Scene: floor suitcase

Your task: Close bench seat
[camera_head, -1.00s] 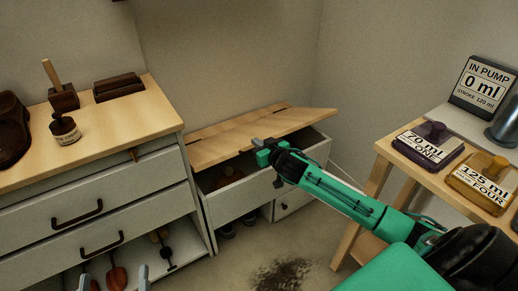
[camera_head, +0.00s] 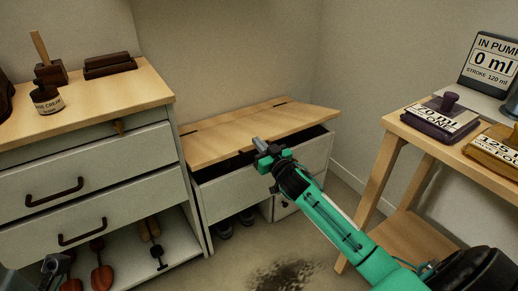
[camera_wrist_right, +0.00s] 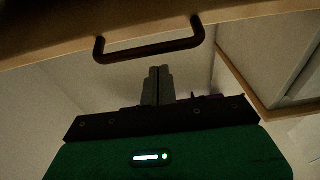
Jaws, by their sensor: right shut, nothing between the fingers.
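The bench seat (camera_head: 232,184) is a low grey box against the back wall with a hinged wooden lid (camera_head: 255,127). The lid is lowered almost flat. A dark gap shows below its front edge, widest toward the right. My right gripper (camera_head: 261,146) is shut and empty at the lid's front edge; I cannot tell whether it touches. In the right wrist view its fingers (camera_wrist_right: 158,86) are together, below a dark bar handle (camera_wrist_right: 150,48) and a wooden edge. A grey part of my left gripper (camera_head: 55,266) shows at the lower left, its jaws unclear.
A wooden-topped drawer cabinet (camera_head: 150,88) stands close on the left, with brushes on its bottom shelf. A wooden side table (camera_head: 392,122) with labelled blocks stands on the right. A dark stain (camera_head: 285,275) marks the open floor in front of the bench.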

